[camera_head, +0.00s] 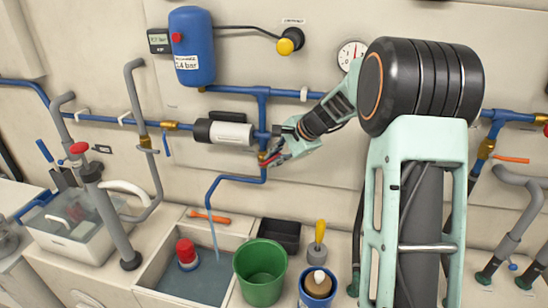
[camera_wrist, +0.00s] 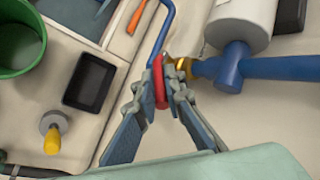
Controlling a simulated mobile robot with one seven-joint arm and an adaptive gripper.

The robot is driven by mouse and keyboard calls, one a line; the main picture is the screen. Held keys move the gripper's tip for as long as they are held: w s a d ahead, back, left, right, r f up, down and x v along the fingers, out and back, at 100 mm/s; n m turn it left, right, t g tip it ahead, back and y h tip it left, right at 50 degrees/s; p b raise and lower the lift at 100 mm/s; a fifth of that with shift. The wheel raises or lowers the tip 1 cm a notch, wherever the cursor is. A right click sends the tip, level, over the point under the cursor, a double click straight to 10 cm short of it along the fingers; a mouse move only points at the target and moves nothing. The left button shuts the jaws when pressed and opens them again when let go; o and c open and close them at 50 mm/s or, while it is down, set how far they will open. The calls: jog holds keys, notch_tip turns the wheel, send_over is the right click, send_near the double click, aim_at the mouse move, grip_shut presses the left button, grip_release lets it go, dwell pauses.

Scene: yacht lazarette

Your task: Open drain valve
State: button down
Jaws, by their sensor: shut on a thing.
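The drain valve has a red lever handle (camera_head: 270,159) and a brass body (camera_wrist: 182,70). It sits below the grey-and-white pump cylinder (camera_head: 224,132), where a blue drain pipe (camera_head: 240,178) bends left and down. My gripper (camera_head: 276,154) reaches in from the right at the valve. In the wrist view, the red handle (camera_wrist: 159,84) lies between the fingertips of my gripper (camera_wrist: 158,90), which is shut on it. A thin pale blue streak (camera_head: 215,240), looking like water, runs from the pipe's end into the white basin (camera_head: 158,277). The fingers partly hide the valve in the head view.
A red-capped object (camera_head: 187,253) stands in the basin. A green bucket (camera_head: 260,272), black tray (camera_head: 279,236) and yellow-handled tool (camera_head: 318,245) are below. A blue tank (camera_head: 192,62) and pressure gauge (camera_head: 351,55) are on the wall. Blue pipes run close around my gripper.

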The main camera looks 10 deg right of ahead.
jog(key=c, duration=2)
grip_release()
jog(key=shift+r, duration=0.1)
jog(key=v, duration=1.2)
